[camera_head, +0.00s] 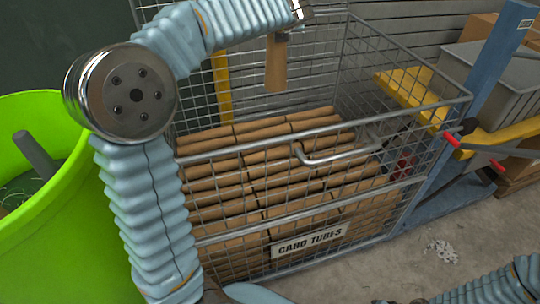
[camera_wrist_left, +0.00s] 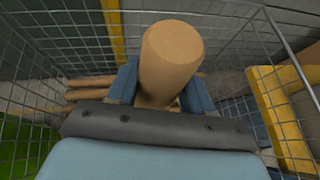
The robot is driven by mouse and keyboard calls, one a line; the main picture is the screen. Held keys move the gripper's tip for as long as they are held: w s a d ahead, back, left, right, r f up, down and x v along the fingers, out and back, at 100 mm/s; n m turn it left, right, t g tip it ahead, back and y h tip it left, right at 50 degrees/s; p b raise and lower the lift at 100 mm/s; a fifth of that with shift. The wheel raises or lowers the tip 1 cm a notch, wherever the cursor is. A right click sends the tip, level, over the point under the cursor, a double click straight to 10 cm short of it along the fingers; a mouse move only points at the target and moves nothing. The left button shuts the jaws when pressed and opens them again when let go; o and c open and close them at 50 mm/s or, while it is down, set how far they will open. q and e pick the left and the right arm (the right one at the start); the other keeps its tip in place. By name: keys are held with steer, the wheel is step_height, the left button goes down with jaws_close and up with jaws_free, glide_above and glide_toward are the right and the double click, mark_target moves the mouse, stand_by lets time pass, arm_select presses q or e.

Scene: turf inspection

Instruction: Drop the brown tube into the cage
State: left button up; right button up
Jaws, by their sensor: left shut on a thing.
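The brown tube (camera_head: 276,65) hangs upright from my left gripper (camera_head: 283,36), which is shut on its upper end. In the left wrist view the tube (camera_wrist_left: 170,55) sits between the two blue fingers of my left gripper (camera_wrist_left: 163,88), its round end towards the camera. The wire cage (camera_head: 408,112) stands below, with a "CARD TUBES" label (camera_head: 310,240) on its front. The tube is above the stacked tubes inside, over the back part of the cage, with a gap beneath it. My right gripper is out of the head view.
Stacked brown tubes (camera_head: 270,165) fill much of the cage. A bright green bin (camera_head: 60,240) stands at the left. A blue post (camera_head: 490,65), a yellow beam (camera_head: 420,92) and a grey crate (camera_head: 500,80) are at the right. Concrete floor (camera_head: 455,225) is open in front.

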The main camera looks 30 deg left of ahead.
arm_select(q)
steer(key=shift+r, duration=0.1)
steer(key=o, duration=1.4)
steer(key=shift+s, duration=0.1)
steer(key=v, duration=1.3)
steer(key=shift+s+d+r, duration=0.15)
steer(key=shift+s+r, duration=0.05)
steer(key=shift+s, duration=0.05)
